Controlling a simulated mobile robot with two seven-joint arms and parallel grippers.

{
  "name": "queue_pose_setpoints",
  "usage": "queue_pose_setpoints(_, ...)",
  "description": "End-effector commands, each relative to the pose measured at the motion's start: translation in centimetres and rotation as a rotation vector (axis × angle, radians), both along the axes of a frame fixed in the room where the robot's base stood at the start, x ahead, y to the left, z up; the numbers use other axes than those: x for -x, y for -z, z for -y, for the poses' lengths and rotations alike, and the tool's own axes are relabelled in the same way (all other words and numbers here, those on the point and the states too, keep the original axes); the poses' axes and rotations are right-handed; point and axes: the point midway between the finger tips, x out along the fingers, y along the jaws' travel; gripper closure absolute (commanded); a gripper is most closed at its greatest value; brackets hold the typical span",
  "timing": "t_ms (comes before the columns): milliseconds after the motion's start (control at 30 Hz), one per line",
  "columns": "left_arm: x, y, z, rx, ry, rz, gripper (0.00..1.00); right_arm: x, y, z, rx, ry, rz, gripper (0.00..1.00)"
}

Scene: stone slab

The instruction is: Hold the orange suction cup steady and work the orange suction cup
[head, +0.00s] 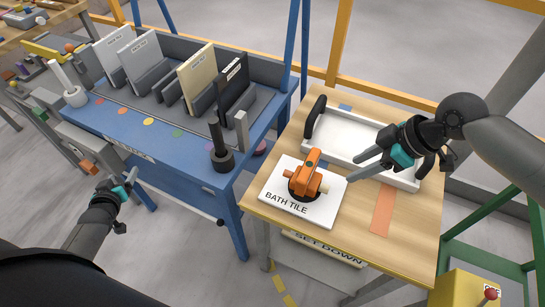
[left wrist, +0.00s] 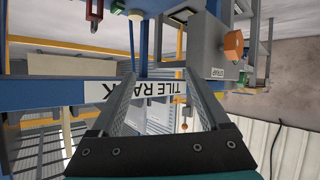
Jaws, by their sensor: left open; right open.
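The orange suction cup (head: 307,177) has a dark round base and stands on the white slab marked BATH TILE (head: 323,212), on the wooden table. My right gripper (head: 352,170) is open, its fingers pointing left, just right of the suction cup and above the tile's right edge; it looks apart from the cup. My left gripper (head: 117,180) is open and empty, far left of the cup, in front of the blue rack. In the left wrist view, its two fingers (left wrist: 160,105) are spread with nothing between them, facing the TILE RACK label (left wrist: 136,90).
The blue rack (head: 165,143) holds several upright slabs and a black post (head: 220,152). A white tray (head: 345,137) with black handles stands behind the tile. An orange strip (head: 384,207) marks the table's right side. A yellow box with a red-topped lever (head: 488,294) is at lower right.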

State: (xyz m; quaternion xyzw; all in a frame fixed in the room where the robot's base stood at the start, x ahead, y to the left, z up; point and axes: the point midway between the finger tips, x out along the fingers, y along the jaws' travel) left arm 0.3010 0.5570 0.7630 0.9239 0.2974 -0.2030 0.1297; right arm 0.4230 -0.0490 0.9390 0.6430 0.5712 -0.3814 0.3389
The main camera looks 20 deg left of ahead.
Motion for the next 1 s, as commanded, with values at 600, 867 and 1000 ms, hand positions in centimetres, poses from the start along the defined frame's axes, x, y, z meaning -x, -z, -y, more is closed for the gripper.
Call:
queue_pose_setpoints(600,-23.6,-24.5,9.5,0.249,0.187,0.569,0.21,0.0,0.0,0.0,0.0,0.0,0.0,0.5)
queue_pose_setpoints(867,-28.3,-28.5,21.1,0.484,0.206,0.533,0.21,0.0,0.0,0.0,0.0,0.0,0.0,0.5)
queue_pose_setpoints(1000,-28.5,-29.4,26.1,0.592,0.165,0.49,0.21,0.0,0.0,0.0,0.0,0.0,0.0,0.5)
